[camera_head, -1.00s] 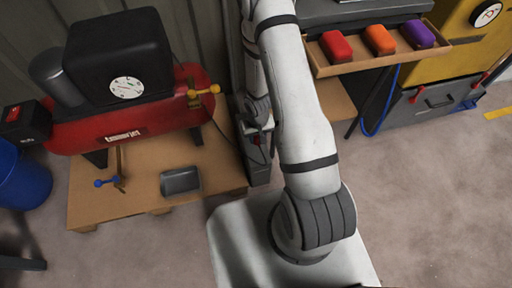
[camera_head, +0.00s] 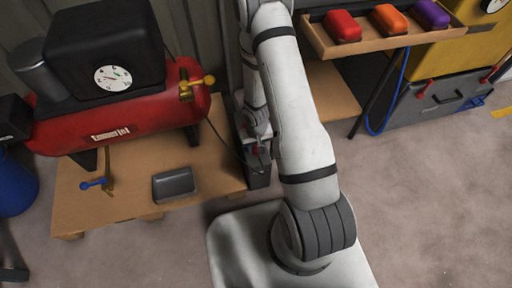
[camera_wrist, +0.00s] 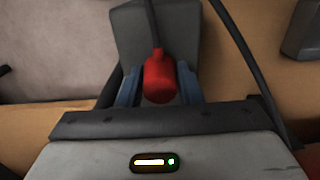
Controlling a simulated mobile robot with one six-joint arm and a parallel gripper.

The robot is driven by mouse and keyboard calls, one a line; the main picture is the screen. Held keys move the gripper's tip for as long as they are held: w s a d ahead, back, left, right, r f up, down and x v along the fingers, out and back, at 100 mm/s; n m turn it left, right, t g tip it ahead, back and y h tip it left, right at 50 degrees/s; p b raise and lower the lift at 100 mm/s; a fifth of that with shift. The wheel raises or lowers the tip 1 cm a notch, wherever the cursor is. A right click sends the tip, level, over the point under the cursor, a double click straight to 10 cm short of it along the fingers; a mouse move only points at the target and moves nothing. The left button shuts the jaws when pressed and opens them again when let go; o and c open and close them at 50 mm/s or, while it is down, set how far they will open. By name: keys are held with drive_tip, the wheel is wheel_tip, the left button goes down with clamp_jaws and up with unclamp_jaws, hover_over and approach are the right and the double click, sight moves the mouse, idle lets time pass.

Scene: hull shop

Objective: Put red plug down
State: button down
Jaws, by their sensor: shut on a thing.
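The red plug (camera_wrist: 159,80) is between the two fingers of my gripper (camera_wrist: 159,88) in the wrist view, with a dark cable running from its far end. My gripper is shut on it. Beyond the plug is a grey block-like surface (camera_wrist: 129,32); I cannot tell whether the plug touches it. In the head view, my gripper is mostly hidden behind my arm, near a dark grey box (camera_head: 258,172) at the right end of the wooden platform. A small bit of red (camera_head: 256,151) shows there.
A red compressor (camera_head: 120,125) stands on the wooden platform (camera_head: 130,195), with a grey tray (camera_head: 175,184) and a blue-handled valve (camera_head: 95,183) in front. A wooden shelf tray (camera_head: 390,42) holds red, orange and purple cases at the upper right.

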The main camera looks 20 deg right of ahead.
drive_tip(key=shift+f+b, duration=0.35)
drive_tip(key=shift+b, duration=0.05)
drive_tip(key=c, duration=1)
unclamp_jaws()
drive_tip(key=shift+r, duration=0.1)
